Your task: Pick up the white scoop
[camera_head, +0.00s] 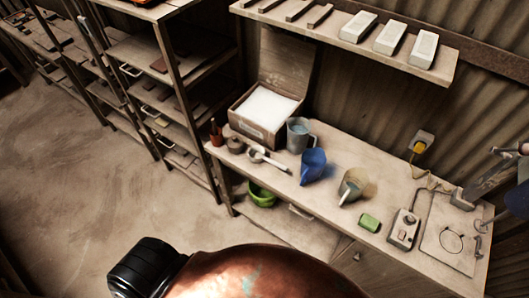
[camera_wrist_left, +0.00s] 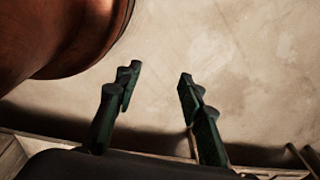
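The small white scoop (camera_head: 257,156) lies on the workbench (camera_head: 328,205) in the head view, towards the bench's left end. Its handle points right and towards the front edge. It lies in front of the open box, and no gripper is near it. My left gripper (camera_wrist_left: 158,95) is open and empty in the left wrist view, with its two dark fingers apart over bare floor. The scoop does not show in that view. My left gripper's fingers do not show in the head view. I do not see my right gripper.
An open cardboard box (camera_head: 257,134), a grey jug (camera_head: 298,136), a blue pitcher (camera_head: 313,163) and a beige pitcher (camera_head: 353,184) crowd the scoop's surroundings. A green bowl (camera_head: 261,195) sits on the lower shelf. A wall shelf (camera_head: 335,28) overhangs the bench. The floor at left is clear.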

